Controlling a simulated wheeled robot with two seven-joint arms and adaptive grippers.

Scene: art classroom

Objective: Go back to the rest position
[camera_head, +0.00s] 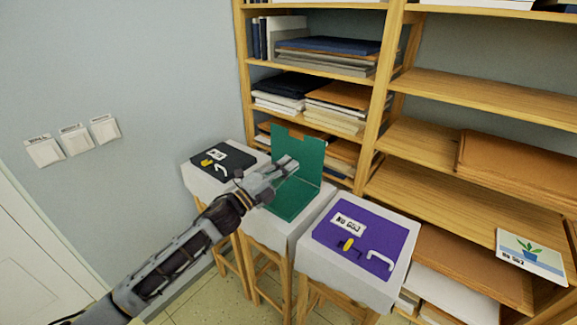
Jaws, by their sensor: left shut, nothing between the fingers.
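My left gripper (287,166) reaches in from the lower left and hangs over the open green case (297,198). Its fingers are together with nothing held, in front of the case's raised lid. Whether it touches the case I cannot tell. The green case stands on the middle of three cloth-covered stools. My left arm covers part of the middle stool. My right gripper is not in view.
A closed black case (222,160) lies on the left stool and a closed purple case (366,236) on the right stool. Wooden shelves (455,98) stand behind, with a plant card (531,254) at right. White wall switches (75,138) are at left.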

